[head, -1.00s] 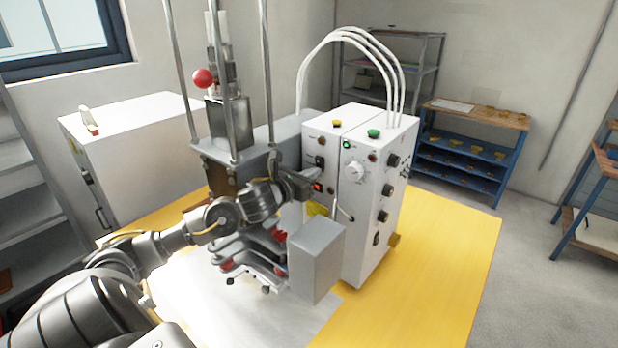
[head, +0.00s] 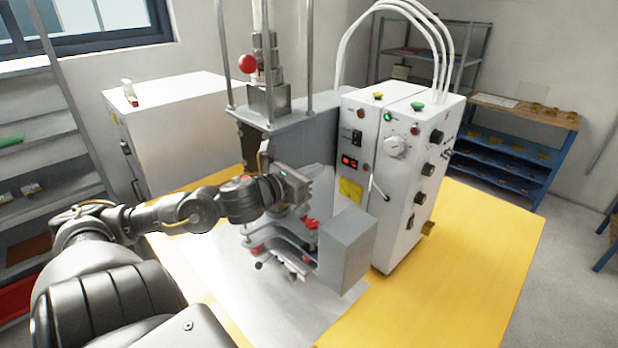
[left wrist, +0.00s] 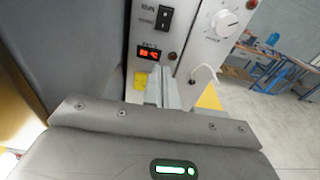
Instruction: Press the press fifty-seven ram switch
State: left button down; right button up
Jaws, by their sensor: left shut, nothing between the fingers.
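The press (head: 300,130) is a grey machine with a white control box (head: 385,190) on the yellow table. A black rocker switch (head: 357,138) sits on the box's front face, above a red-lit display (head: 350,162). In the left wrist view the rocker (left wrist: 163,17) is beside a "RUN" label, above the display (left wrist: 149,54); smaller lettering is too blurred to read. My left gripper (head: 308,182) is shut and empty, in front of the panel, lower than the rocker and apart from it. Its fingers (left wrist: 156,80) point toward the panel below the display. My right gripper is out of view.
A white dial (head: 396,146), a green button (head: 417,106) and a yellow button (head: 378,96) are on the box. A grey block (head: 346,250) juts out below my gripper. The yellow table (head: 480,240) is bare at right. A white cabinet (head: 180,125) stands at left.

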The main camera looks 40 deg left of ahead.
pick_arm(q)
jog(key=shift+s+f, duration=0.15)
jog(key=shift+s, duration=0.45)
dwell(0.3)
